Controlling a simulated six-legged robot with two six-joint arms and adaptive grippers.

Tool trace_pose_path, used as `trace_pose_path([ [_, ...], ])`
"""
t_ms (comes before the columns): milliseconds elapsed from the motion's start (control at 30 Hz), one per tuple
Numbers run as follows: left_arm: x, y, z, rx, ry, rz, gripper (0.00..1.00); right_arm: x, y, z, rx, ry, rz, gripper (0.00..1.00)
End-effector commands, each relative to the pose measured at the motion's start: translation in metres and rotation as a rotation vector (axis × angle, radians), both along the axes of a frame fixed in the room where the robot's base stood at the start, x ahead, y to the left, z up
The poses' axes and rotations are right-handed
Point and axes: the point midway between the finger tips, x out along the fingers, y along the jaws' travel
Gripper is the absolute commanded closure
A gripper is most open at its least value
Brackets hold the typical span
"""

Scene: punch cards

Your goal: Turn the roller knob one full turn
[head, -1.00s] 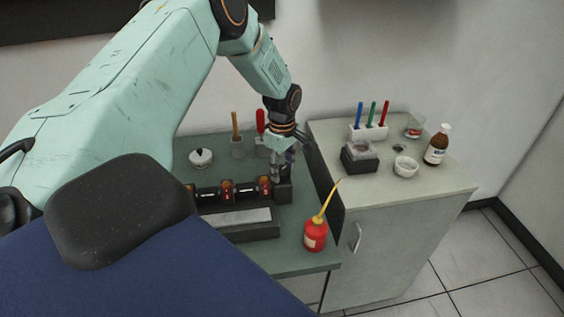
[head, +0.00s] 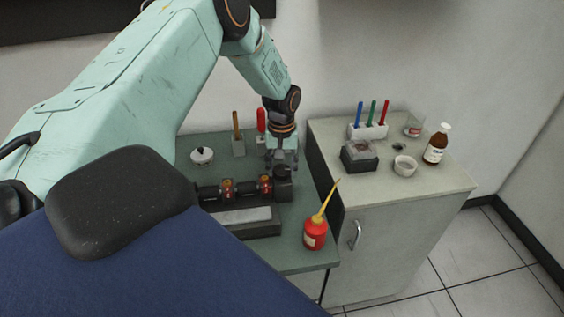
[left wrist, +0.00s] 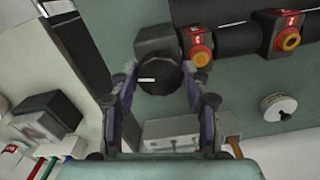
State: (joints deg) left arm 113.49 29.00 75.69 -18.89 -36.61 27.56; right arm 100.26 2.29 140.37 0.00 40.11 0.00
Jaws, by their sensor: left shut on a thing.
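The black roller knob (left wrist: 160,78) is at the centre of the left wrist view, with a white mark running sideways on its top; in the head view it (head: 283,171) stands at the right end of the roller. My left gripper (head: 284,160) points down over it. In the left wrist view its fingers (left wrist: 160,73) are on both sides of the knob, shut on it. The dark roller (head: 246,188) carries red blocks with orange rings (left wrist: 197,50). My right gripper is not in view.
A red oil can (head: 315,234) with a yellow spout stands at the bench's front right. Behind are a white lidded pot (head: 202,156) and upright tools (head: 236,128). The cabinet to the right holds a pen rack (head: 368,131), dark box (head: 359,157), white bowl (head: 405,165) and brown bottle (head: 436,146).

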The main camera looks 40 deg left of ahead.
Motion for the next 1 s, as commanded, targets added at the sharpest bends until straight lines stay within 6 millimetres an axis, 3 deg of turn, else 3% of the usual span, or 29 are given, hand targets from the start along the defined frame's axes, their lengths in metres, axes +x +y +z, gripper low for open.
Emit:
trace_pose_path([
  [1000,0.0,0.005,0.0,0.002,-0.003,-0.967,0.84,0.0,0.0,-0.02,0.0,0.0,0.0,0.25],
])
